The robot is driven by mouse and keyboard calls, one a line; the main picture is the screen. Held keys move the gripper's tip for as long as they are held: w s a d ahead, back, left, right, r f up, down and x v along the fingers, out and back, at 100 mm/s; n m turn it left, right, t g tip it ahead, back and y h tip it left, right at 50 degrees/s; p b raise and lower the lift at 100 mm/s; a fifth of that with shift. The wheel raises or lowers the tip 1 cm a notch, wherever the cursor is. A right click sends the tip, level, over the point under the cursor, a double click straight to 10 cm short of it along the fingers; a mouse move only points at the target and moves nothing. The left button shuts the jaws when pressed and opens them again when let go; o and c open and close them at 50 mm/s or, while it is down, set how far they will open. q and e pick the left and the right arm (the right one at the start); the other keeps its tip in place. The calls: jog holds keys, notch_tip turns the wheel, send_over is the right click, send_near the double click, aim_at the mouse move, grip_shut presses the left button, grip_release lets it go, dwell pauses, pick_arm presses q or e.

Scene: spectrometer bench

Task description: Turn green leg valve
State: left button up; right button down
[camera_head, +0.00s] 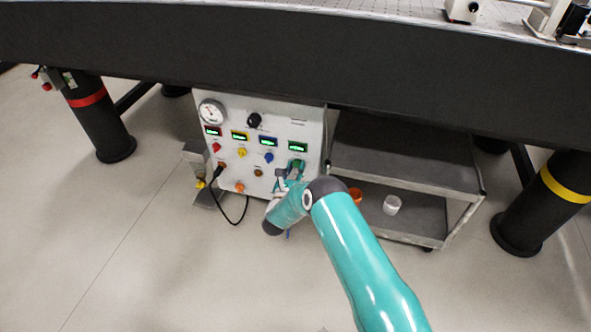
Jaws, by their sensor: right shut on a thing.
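The white control panel (228,170) stands under the bench with a row of small displays and coloured valve knobs. The green leg valve (298,162) is at the right end of the knob row, below the green-framed display (298,147). It is mostly hidden behind my right gripper. My right gripper (292,171) reaches up to the panel from the lower right and is shut on the green valve. How far the valve is turned cannot be told. My left gripper is not in view.
Red (216,147), yellow (242,153) and blue (269,157) knobs sit left of the gripper. A black cable (246,208) hangs from the panel. A grey cart (400,162) stands close on the right. The dark bench (300,55) overhangs above. Floor at the front left is clear.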

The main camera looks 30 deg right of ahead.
jog(key=c, duration=0.8)
grip_release()
jog(key=shift+c, duration=0.2)
jog(key=v, duration=1.2)
jog(key=shift+f, duration=0.1)
jog(key=shift+d, duration=0.1)
